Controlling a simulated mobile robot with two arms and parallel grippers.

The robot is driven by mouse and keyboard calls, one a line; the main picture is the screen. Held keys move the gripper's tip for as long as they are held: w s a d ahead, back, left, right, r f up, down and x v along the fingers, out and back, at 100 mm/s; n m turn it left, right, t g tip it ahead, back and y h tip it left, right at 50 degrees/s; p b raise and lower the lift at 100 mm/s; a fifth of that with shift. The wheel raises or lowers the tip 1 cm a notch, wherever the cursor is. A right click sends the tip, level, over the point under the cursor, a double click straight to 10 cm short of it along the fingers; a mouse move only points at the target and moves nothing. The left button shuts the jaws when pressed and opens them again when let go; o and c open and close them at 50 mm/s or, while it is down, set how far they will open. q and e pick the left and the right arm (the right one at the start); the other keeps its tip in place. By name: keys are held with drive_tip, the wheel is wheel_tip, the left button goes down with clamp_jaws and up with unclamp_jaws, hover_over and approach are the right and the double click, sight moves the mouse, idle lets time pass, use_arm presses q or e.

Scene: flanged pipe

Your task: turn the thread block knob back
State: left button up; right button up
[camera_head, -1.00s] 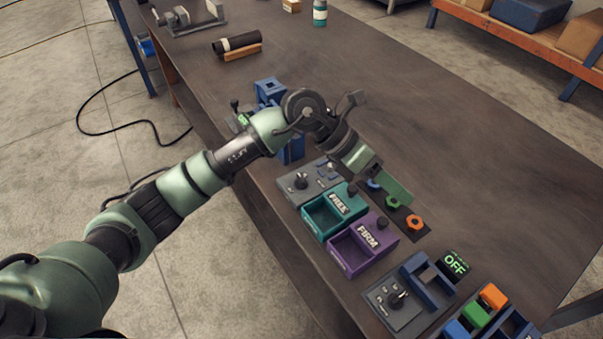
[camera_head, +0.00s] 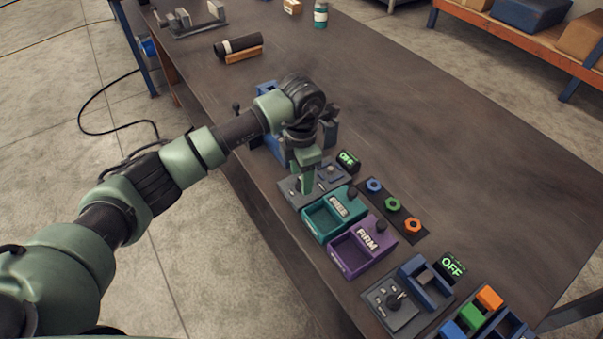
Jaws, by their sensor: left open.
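A grey control block (camera_head: 327,188) lies near the table's front edge, with a small lit green display (camera_head: 348,159) behind it that seems to read ON. My left gripper (camera_head: 307,186) points down over this block, its green fingers at the place of the knob. It is open. The knob there is hidden behind the fingers, and I cannot tell whether they touch it. A second grey block with a black knob (camera_head: 395,300) stands further right, next to a display reading OFF (camera_head: 452,265). I cannot tell from labels which block is the thread block. My right gripper is out of view.
A teal bin (camera_head: 320,221) and a purple bin marked FIRM (camera_head: 345,256) stand just right of the gripper. A dark strip holds blue, green and orange nuts (camera_head: 393,204). A blue fixture (camera_head: 275,147) stands behind my arm. The table's far right is clear.

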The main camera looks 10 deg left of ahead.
use_arm(q)
drive_tip(key=shift+f, duration=0.4)
clamp_jaws()
